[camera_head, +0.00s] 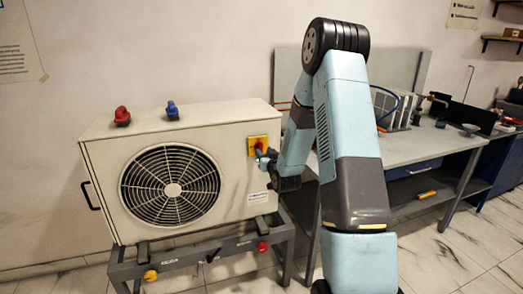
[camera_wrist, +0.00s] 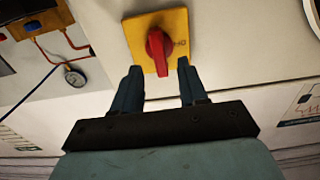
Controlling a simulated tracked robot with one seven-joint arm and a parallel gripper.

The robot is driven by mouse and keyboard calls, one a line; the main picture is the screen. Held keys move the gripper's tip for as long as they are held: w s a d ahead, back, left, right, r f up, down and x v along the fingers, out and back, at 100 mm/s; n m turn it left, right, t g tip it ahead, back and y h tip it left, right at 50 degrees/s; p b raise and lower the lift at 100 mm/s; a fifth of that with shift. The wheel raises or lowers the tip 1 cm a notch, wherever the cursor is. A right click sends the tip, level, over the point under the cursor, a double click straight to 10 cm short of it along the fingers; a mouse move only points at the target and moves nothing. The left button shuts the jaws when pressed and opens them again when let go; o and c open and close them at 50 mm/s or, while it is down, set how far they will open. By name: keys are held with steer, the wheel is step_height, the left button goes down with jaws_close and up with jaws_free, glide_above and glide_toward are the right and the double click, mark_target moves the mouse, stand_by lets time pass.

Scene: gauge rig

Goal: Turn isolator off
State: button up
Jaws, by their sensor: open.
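The isolator is a red rotary knob (camera_wrist: 158,50) on a yellow plate (camera_wrist: 178,22), fixed to the front of the white outdoor unit. In the wrist view the knob's grip stands close to upright in the picture, slightly tilted. In the head view the yellow plate (camera_head: 257,141) sits at the unit's upper right, and my gripper (camera_head: 264,160) is right in front of it, hiding much of the knob. My gripper also shows in the wrist view (camera_wrist: 159,72). Its two dark fingers are apart, one on each side of the knob's lower end. I cannot tell whether they touch it.
The white unit (camera_head: 235,185) with a fan grille (camera_head: 170,187) stands on a grey frame (camera_head: 190,262). Red (camera_head: 122,116) and blue (camera_head: 172,110) caps are on its top. A pressure gauge (camera_wrist: 75,77) with copper pipes is at left in the wrist view. A workbench (camera_head: 425,148) stands right.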

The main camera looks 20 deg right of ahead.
mark_target(261, 148)
steer(key=shift+w, duration=2.05)
jaws_close()
